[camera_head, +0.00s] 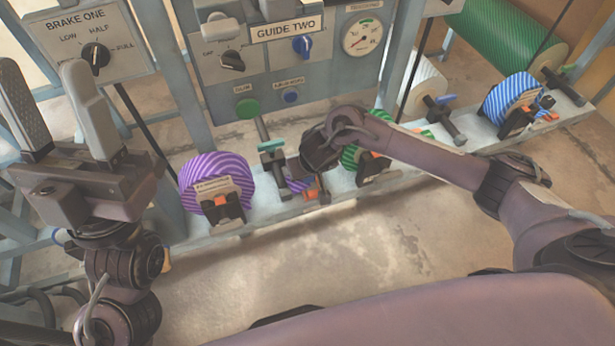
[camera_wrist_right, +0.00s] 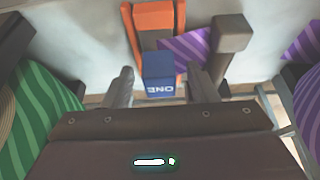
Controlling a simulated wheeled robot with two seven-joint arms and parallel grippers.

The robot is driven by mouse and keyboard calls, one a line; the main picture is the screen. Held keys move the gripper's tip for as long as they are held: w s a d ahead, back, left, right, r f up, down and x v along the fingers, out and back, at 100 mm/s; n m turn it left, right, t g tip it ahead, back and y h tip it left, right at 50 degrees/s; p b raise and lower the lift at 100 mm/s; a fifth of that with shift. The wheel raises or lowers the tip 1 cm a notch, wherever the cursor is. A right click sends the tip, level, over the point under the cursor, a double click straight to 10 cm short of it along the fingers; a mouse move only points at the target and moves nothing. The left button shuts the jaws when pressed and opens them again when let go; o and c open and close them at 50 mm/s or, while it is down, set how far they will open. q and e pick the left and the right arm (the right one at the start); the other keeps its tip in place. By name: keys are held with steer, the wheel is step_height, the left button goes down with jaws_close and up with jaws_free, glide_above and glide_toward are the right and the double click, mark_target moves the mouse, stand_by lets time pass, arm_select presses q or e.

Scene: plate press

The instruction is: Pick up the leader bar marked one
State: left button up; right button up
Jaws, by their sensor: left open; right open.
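The leader bar marked one shows a blue end block (camera_wrist_right: 158,75) with "ONE" upside down in the right wrist view. An orange holder (camera_wrist_right: 153,14) is just beyond it, and purple striped material (camera_wrist_right: 185,52) is beside it. My right gripper (camera_wrist_right: 163,72) is open, with one finger on each side of the blue block and gaps showing. In the head view my right gripper (camera_head: 318,152) is over the rail, its fingers mostly hidden. My left gripper (camera_head: 42,85) is open and empty at the left, fingers up.
A purple striped roll (camera_head: 205,168) stands on the pale rail (camera_head: 262,205). Green striped material (camera_wrist_right: 35,120) is close on the left in the right wrist view. A blue striped roll (camera_head: 505,97) is farther right. The control panel (camera_head: 280,70) rises behind. Floor before the rail is clear.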

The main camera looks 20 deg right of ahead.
steer(key=shift+c, duration=0.2)
steer(key=c, duration=1.1)
